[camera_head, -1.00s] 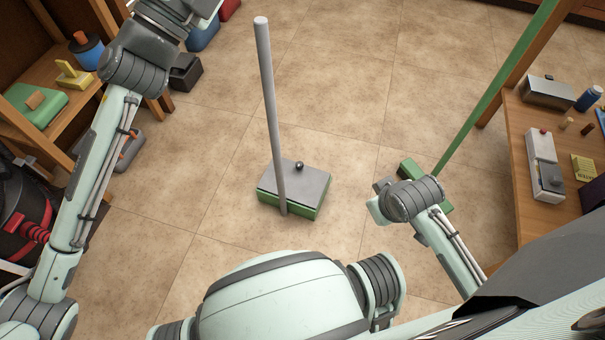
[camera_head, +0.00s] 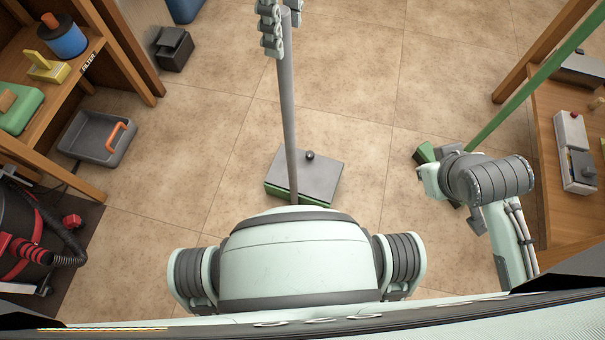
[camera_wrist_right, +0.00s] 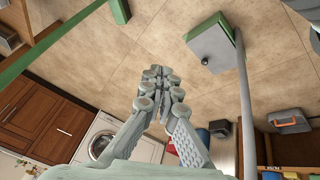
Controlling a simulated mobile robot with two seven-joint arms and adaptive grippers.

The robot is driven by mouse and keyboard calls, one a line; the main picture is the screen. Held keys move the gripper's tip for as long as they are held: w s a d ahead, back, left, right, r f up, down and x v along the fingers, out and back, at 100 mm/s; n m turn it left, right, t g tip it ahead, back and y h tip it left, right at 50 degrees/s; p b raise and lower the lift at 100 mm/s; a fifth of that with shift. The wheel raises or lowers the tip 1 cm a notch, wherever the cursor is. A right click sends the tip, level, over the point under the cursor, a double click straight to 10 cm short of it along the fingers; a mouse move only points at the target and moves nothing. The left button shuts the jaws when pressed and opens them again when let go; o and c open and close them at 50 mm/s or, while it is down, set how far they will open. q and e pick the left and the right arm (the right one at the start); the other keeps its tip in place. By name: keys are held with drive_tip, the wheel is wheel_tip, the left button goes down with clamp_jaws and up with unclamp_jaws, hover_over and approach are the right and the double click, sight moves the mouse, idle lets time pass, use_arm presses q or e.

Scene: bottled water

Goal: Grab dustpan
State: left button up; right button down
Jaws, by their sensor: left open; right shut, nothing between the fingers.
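The dustpan (camera_head: 318,172) stands on the tile floor, a grey flat pan with green sides, a black knob and a tall grey pole handle (camera_head: 289,110). My left gripper (camera_head: 282,22) is open near the top of the pole, with fingers showing on both sides of it. Whether they touch it I cannot tell. The dustpan also shows in the right wrist view (camera_wrist_right: 214,48), with its pole running down the right side. My right gripper (camera_wrist_right: 160,88) is shut and empty, apart from the dustpan.
A green broom handle (camera_head: 530,88) leans against the wooden table (camera_head: 548,150) at right. Wooden shelves (camera_head: 85,100) with a grey tray (camera_head: 97,138) stand at left. A black box (camera_head: 174,49) stands at the back left. Floor around the dustpan is mostly clear.

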use_arm(q)
drive_tip(key=f, duration=0.5)
drive_tip(key=shift+w+a+f, duration=0.1)
drive_tip(key=shift+w+f, duration=0.1)
drive_tip(key=shift+f, duration=0.05)
clamp_jaws()
use_arm(e)
drive_tip(key=shift+s+d+f+g, duration=0.2)
drive_tip(key=shift+s+d+g, duration=0.25)
drive_tip(key=shift+s, duration=0.3)
use_arm(q)
drive_tip(key=shift+r, duration=0.1)
